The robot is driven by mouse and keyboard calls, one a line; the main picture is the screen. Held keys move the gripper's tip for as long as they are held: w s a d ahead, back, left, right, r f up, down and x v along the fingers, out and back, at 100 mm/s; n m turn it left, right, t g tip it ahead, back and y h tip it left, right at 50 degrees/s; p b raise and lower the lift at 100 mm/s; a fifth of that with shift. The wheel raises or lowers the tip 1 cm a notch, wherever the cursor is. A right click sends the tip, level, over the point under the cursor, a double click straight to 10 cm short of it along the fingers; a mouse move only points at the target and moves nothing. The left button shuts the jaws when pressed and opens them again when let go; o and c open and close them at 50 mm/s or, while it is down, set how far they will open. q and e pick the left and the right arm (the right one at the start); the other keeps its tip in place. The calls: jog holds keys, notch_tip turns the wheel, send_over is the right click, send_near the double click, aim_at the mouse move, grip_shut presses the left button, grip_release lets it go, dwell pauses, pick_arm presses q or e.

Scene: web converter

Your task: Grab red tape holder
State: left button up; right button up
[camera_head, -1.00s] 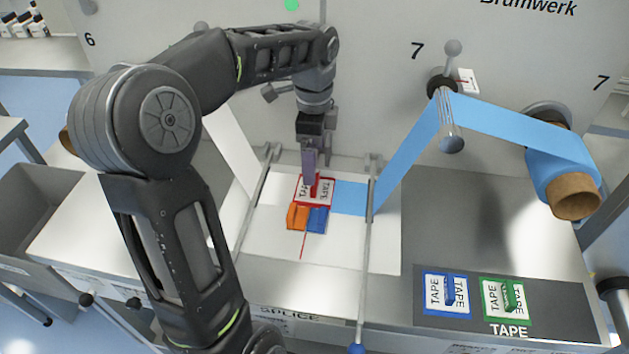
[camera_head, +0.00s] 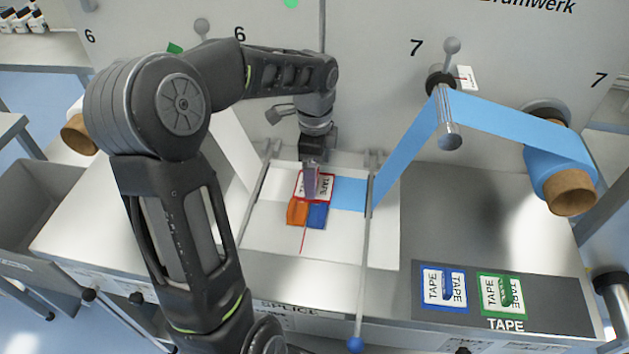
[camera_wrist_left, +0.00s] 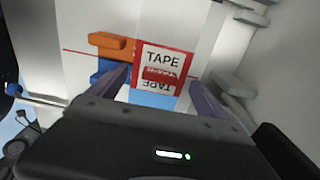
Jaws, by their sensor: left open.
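The red tape holder (camera_head: 328,187) is a white card with a red border, the word TAPE printed twice and a small red grip in the middle. It lies on the white splice area, partly hidden by my gripper in the head view. In the wrist view the red tape holder (camera_wrist_left: 162,62) sits between and beyond the two fingers, its red grip near the gap. My left gripper (camera_head: 311,180) is open, pointing down over the holder; its fingers (camera_wrist_left: 162,92) stand apart either side. I cannot tell whether they touch the card. My right gripper is in neither view.
Orange (camera_head: 298,213) and blue (camera_head: 317,217) blocks lie just in front of the red holder. A blue web strip (camera_head: 349,195) reaches it from the right. Blue (camera_head: 431,302) and green (camera_head: 490,312) tape holders lie on the dark mat at right. A thin rod (camera_head: 363,260) crosses the table.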

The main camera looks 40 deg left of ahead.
pick_arm(q)
notch_tip(320, 180, down, 2)
jog(key=shift+f, duration=0.2)
jog(key=shift+c, duration=0.3)
jog(key=c, duration=1.5)
notch_tip(320, 180, up, 10)
jog(key=shift+r+b, duration=0.1)
jog(key=shift+b, duration=0.45)
